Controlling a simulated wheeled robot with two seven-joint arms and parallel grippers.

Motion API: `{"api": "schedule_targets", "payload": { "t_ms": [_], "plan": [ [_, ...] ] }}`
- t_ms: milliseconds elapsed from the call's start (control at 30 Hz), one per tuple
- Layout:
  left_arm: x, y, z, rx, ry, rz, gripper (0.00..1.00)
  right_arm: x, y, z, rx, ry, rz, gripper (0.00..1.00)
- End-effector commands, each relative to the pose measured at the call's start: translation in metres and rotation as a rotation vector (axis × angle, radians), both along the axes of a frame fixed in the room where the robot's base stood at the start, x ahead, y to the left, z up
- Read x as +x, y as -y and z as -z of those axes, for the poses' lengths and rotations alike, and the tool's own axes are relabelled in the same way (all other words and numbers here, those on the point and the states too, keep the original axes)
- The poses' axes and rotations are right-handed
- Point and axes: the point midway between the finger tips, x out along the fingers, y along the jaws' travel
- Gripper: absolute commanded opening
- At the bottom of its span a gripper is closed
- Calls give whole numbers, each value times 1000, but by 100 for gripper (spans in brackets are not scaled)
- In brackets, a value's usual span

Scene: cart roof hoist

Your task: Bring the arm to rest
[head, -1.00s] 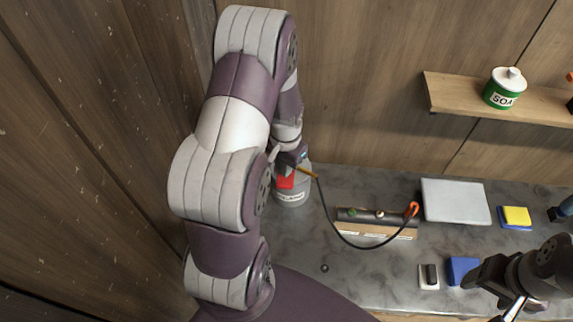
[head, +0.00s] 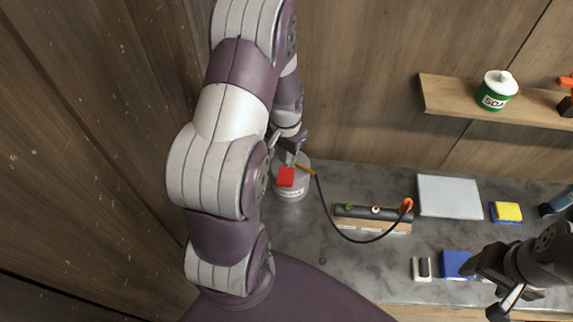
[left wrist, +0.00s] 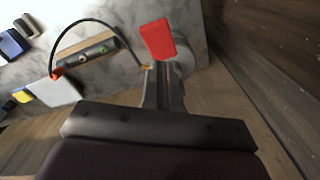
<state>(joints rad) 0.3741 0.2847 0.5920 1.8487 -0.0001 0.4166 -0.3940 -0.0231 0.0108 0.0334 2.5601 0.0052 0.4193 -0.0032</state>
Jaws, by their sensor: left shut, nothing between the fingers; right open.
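My left arm reaches down from the upper left in the head view. Its left gripper (head: 289,158) is shut and empty, just above and behind a grey canister (head: 291,191) with a red piece (head: 286,177) on it. The left wrist view shows the shut fingers (left wrist: 163,72) close to the red piece (left wrist: 157,39); I cannot tell whether they touch. A brass-coloured hose end (head: 305,169) lies beside the fingers. My right gripper (head: 487,284) is open and empty at the lower right, over the counter's front.
A black hose (head: 330,215) curves to an orange hook (head: 407,205) on a dark panel (head: 368,213). A grey slab (head: 449,197), yellow-and-blue sponge (head: 507,212), blue block (head: 457,264) and white switch (head: 421,269) lie rightward. A shelf (head: 446,96) holds a green soda tin (head: 496,91). A wooden wall stands left.

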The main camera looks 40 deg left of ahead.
Motion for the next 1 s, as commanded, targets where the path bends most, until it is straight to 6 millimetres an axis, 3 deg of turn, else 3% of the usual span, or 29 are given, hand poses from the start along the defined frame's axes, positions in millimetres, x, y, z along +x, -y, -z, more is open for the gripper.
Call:
{"api": "schedule_targets", "payload": {
  "t_ms": [467, 567, 633, 700, 800, 900, 1000],
  "plan": [
    [0, 0, 0, 0, 0, -12, 0, 0, 0, 0, 0, 0, 0, 67],
    [-19, 7, 1, -12, -37, -115, 0, 0, 0, 0, 0, 0, 0, 67],
    [-34, 23, 10, -13, -47, -174, 0, 0, 0, 26, 0, 2, 0, 67],
    [-47, 48, 28, -7, -33, -192, 0, 0, 0, 69, 0, 0, 0, 67],
    [-64, 79, 46, -1, 6, -167, 0, 0, 0, 117, 0, -1, 0, 67],
    [-75, 104, 63, -1, 54, -100, 0, 0, 0, 155, 0, -1, 0, 67],
    [-75, 119, 70, -3, 103, -32, 0, 0, 0, 176, 0, -1, 0, 67]
  ]
}}
